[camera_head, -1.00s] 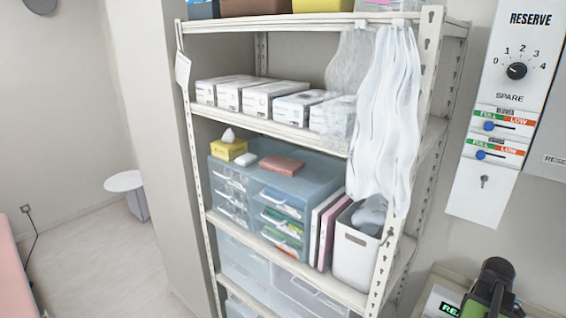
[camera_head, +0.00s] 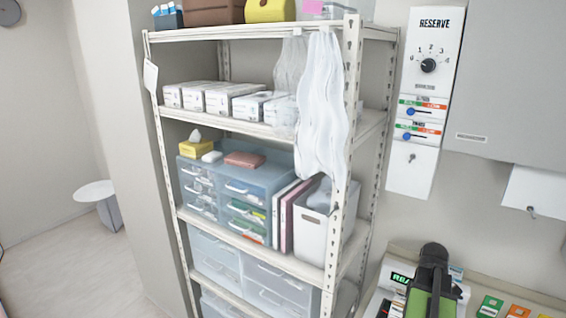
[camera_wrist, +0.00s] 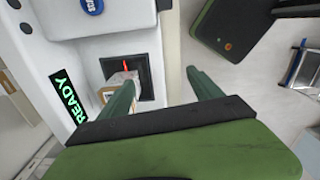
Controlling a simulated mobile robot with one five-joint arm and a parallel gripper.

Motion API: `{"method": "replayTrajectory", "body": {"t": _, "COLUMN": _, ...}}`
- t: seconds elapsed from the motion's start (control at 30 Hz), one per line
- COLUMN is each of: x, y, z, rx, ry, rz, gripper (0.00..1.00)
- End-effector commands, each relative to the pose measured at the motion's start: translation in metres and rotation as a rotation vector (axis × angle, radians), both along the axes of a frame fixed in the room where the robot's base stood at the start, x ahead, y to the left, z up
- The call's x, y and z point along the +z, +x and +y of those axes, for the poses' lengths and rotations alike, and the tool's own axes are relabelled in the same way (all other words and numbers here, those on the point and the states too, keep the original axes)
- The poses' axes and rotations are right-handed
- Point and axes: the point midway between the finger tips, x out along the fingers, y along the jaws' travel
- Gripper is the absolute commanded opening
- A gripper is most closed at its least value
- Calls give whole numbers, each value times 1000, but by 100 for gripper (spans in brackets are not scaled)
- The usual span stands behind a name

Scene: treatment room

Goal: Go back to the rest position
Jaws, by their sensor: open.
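My gripper (camera_wrist: 160,75) shows in the wrist view as two dark green fingers set wide apart with nothing held between them. The left finger is in front of a white device (camera_wrist: 85,60) with a green READY display (camera_wrist: 68,97). Beside that finger is a square dark recess (camera_wrist: 146,68) with a red light. A small white and brown item (camera_wrist: 112,92) sits at the recess, partly hidden by the finger; I cannot tell whether they touch. In the head view, my green and black arm stands at the bottom right, and the fingertips are not clear.
A white shelf rack (camera_head: 275,135) holds boxes, clear drawers (camera_head: 240,195) and a white bin (camera_head: 312,228). A RESERVE panel (camera_head: 425,100) hangs on the wall. Coloured items (camera_head: 490,306) lie on the counter at right. A dark green panel (camera_wrist: 230,28) and floor show right of the fingers.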

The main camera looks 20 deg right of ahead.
Motion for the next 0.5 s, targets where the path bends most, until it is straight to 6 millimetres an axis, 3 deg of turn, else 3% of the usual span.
{"method": "replayTrajectory", "body": {"t": 0.27, "x": -22, "y": 67, "z": 72, "rx": 174, "ry": 0, "rz": 0, "gripper": 74}}
{"method": "replayTrajectory", "body": {"t": 0.37, "x": -33, "y": 98, "z": 119, "rx": 271, "ry": 0, "rz": 0, "gripper": 74}}
{"method": "replayTrajectory", "body": {"t": 0.5, "x": -55, "y": 144, "z": 218, "rx": 370, "ry": 0, "rz": 0, "gripper": 74}}
